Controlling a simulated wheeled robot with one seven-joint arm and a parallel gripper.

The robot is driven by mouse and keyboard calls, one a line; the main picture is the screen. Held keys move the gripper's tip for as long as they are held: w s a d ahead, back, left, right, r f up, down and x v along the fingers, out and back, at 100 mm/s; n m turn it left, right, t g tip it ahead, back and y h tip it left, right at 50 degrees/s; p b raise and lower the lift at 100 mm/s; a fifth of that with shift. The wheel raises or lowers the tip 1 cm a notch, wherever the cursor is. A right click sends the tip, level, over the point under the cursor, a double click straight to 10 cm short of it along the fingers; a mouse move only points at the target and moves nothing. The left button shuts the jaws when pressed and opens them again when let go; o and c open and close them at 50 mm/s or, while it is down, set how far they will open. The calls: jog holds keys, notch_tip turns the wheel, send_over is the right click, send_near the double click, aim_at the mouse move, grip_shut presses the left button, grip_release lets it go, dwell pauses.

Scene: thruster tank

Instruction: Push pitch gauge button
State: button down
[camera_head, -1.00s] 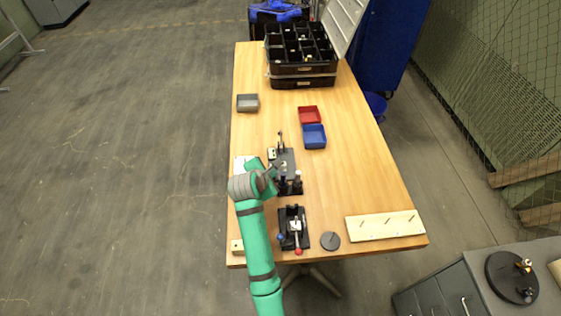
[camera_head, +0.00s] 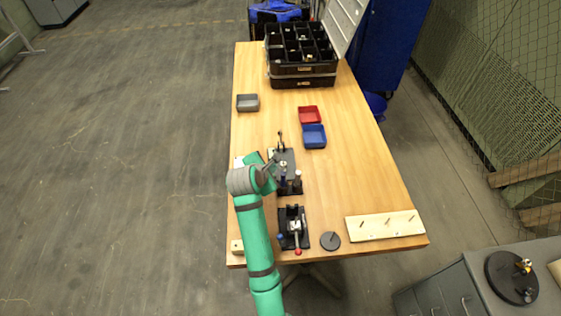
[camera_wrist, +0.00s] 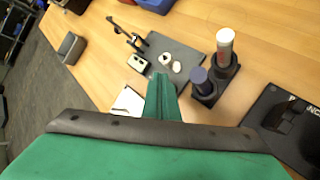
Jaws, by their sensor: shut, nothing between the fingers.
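The likely pitch gauge is a dark flat fixture (camera_head: 289,160) on the wooden table, left of its middle. In the wrist view the dark plate (camera_wrist: 190,55) carries pale round discs (camera_wrist: 165,59), a small pale block (camera_wrist: 138,63) and an upright arm at its far left corner. I cannot tell which part is the button. My gripper (camera_head: 273,164) is over the fixture's left side. In the wrist view its green fingers (camera_wrist: 162,82) are together and empty, with tips just short of the discs. Contact cannot be judged.
A black holder (camera_wrist: 204,98) with a white-topped and a dark cylinder stands right of my fingers. A black lever fixture (camera_head: 294,228), a grey disc (camera_head: 330,241) and a pegged board (camera_head: 385,225) lie nearer. Red (camera_head: 309,114) and blue (camera_head: 314,136) trays sit farther off.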

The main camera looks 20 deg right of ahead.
notch_tip(320, 180, up, 5)
jog(key=shift+f, duration=0.15)
dwell(0.3)
dwell(0.4)
